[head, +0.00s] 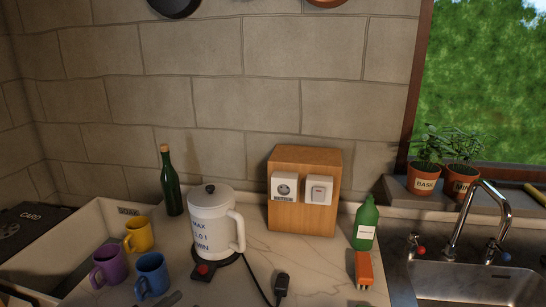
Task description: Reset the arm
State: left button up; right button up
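Neither of my grippers shows in the head view, and no arm of mine can be made out. A black plug (281,285) on a cord lies on the marble counter (323,268). A wooden block (304,158) behind it carries a socket (284,187) and a switch (319,190). The socket has nothing plugged in.
Yellow (139,235), purple (109,265) and blue (151,274) mugs stand left of the kettle, near a pale basin (84,231). A green wine bottle (171,190), a green soap bottle (365,225), an orange object (363,270) and a faucet (480,219) over a metal sink (464,284) stand around.

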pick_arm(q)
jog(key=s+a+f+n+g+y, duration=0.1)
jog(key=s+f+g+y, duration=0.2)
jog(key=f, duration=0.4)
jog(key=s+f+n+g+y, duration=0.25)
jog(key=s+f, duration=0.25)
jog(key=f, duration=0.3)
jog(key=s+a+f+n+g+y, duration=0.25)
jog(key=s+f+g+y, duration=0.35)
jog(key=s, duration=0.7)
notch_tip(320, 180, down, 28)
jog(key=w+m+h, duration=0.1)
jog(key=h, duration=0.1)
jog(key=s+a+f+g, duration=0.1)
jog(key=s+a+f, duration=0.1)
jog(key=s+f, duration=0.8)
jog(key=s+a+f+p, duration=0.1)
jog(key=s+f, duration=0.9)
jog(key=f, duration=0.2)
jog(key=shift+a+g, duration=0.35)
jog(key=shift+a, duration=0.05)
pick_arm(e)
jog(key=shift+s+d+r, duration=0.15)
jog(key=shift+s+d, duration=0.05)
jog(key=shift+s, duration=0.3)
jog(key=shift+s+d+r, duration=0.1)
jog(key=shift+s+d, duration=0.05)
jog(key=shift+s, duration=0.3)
